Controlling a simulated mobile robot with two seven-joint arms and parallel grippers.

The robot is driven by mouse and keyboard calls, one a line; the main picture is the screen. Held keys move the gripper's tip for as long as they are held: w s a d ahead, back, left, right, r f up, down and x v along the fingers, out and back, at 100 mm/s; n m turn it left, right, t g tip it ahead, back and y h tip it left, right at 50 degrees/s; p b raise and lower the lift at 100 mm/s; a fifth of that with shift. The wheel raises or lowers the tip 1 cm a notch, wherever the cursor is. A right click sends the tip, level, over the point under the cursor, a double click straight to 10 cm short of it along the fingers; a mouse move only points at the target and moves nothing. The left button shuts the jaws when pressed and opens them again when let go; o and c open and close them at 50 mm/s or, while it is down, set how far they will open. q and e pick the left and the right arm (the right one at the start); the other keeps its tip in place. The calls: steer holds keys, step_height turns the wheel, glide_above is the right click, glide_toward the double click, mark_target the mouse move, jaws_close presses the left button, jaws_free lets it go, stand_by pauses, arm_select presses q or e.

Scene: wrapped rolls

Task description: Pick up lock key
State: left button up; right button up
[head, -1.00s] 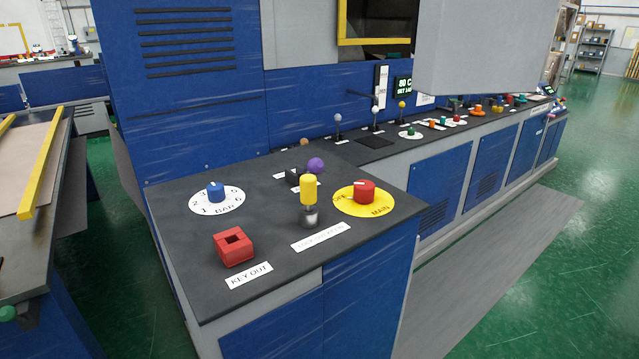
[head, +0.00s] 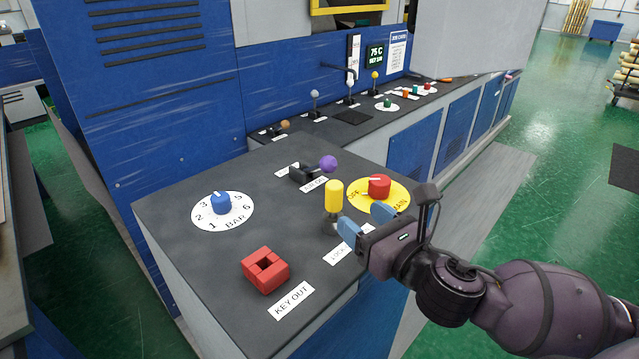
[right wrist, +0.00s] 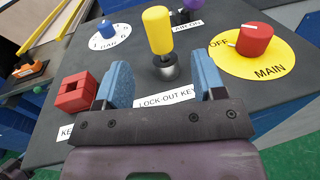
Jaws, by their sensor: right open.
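The lock key is a yellow cylinder (head: 334,196) standing upright in a silver metal base on the dark console top (head: 200,262). It also shows in the right wrist view (right wrist: 158,30), with its metal base (right wrist: 166,68) beyond my fingers. A label reading LOCK-OUT KEY (right wrist: 166,98) lies in front of it. My right gripper (head: 362,217) is open, with blue fingers. It is on the near right side of the key, and the key stands just beyond the gap between the fingertips (right wrist: 160,75), not held.
A red square KEY OUT holder (head: 265,270) is at the front left. A blue BAR knob (head: 220,203) is behind it. A red MAIN knob (head: 379,187) on a yellow disc is close to my right gripper. A purple-ball lever (head: 327,163) stands behind the key.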

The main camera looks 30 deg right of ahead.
mark_target(340, 199)
steer(key=shift+w+r, duration=0.15)
steer(key=shift+w+a, duration=0.1)
steer(key=shift+w, duration=0.1)
steer(key=w, duration=0.3)
steer(key=shift+a, duration=0.2)
steer(key=shift+w, duration=0.35)
steer(key=shift+w+a+r, duration=0.1)
steer(key=shift+w+a, duration=0.05)
steer(key=shift+w, duration=0.55)
steer(key=shift+w+a, duration=0.2)
steer(key=shift+w, duration=0.9)
steer(key=shift+w+a, duration=0.15)
steer(key=shift+w, duration=0.9)
arm_select(q)
steer(key=shift+s, duration=0.35)
arm_select(e)
steer(key=shift+c, duration=0.4)
